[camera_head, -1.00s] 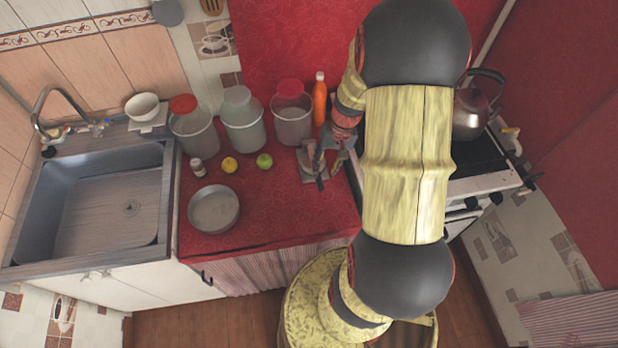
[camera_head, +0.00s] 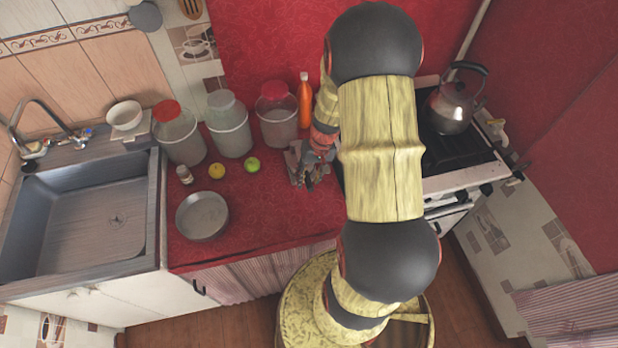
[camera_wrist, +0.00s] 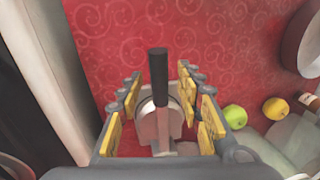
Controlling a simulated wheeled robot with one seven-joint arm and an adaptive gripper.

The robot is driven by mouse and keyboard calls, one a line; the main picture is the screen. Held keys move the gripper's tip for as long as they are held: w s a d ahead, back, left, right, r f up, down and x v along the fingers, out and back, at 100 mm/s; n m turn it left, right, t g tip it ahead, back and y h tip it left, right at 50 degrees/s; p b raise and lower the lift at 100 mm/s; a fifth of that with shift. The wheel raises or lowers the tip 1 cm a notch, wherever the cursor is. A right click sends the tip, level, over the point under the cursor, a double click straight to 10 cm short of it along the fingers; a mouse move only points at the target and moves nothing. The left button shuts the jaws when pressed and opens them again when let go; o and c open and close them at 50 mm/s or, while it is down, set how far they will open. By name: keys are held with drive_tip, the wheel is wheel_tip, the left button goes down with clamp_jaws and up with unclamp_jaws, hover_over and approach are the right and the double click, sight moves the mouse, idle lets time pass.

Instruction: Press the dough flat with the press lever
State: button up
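The press (camera_head: 295,177) is a small grey metal device on the red counter, partly hidden by my gripper in the head view. In the wrist view, its upright lever has a black handle (camera_wrist: 158,78) above a rounded grey plate (camera_wrist: 150,124). My gripper (camera_head: 314,172) is right at the press. In the wrist view, my gripper (camera_wrist: 159,92) is open, with yellow-padded fingers on either side of the lever and a gap on both sides. No dough can be made out; the press and gripper hide what lies underneath.
Three lidded jars and an orange bottle (camera_head: 304,101) line the back of the counter. A green fruit (camera_head: 252,165), a yellow fruit (camera_head: 217,171) and a round pan (camera_head: 202,216) are to the left. A stove with a kettle (camera_head: 450,108) stands right.

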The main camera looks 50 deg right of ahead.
drive_tip(key=shift+c, duration=0.6)
drive_tip(key=c, duration=0.8)
clamp_jaws()
